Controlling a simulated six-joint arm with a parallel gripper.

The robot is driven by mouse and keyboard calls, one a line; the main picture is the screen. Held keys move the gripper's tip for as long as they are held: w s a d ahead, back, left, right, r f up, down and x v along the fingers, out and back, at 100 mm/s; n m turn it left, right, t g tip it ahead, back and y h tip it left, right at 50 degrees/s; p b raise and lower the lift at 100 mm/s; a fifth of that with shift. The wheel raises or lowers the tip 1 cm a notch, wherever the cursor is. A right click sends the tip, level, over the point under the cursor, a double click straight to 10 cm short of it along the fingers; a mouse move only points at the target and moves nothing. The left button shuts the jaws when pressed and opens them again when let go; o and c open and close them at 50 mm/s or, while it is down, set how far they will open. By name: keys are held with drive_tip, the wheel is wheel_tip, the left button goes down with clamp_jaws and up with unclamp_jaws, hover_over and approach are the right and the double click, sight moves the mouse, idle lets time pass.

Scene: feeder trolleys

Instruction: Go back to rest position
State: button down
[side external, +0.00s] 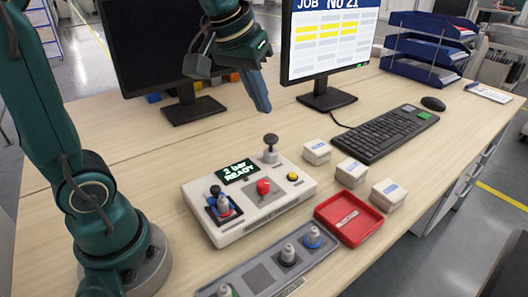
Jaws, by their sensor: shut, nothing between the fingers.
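My gripper (262,104) hangs above the desk, between the two monitors. Its fingers point down and are shut with nothing between them. It is apart from everything on the desk, above and behind the control box (272,212). The control box is pale grey with a small display (238,171) reading "2 bar READY". On it are a blue-based joystick (223,206), a red knob (263,187), a yellow button (292,177) and a dark-topped lever (271,148).
A grey strip (262,279) with several knobs lies in front of the box. A red tray (349,219) and three small white boxes (351,171) sit right of it. Behind are a keyboard (384,133), a mouse (433,103), a lit monitor (330,40), a dark monitor (150,45) and blue trays (425,48).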

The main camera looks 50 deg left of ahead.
drive_tip(key=s+d+f+m, duration=0.2)
drive_tip(key=s, duration=0.4)
drive_tip(key=s+d+f+m+h, duration=0.1)
drive_tip(key=s+d+f, duration=0.1)
drive_tip(key=s, duration=0.4)
drive_tip(key=shift+s+f+m+t, duration=0.3)
drive_tip(key=shift+f+m, duration=0.1)
drive_tip(key=shift+f, duration=0.4)
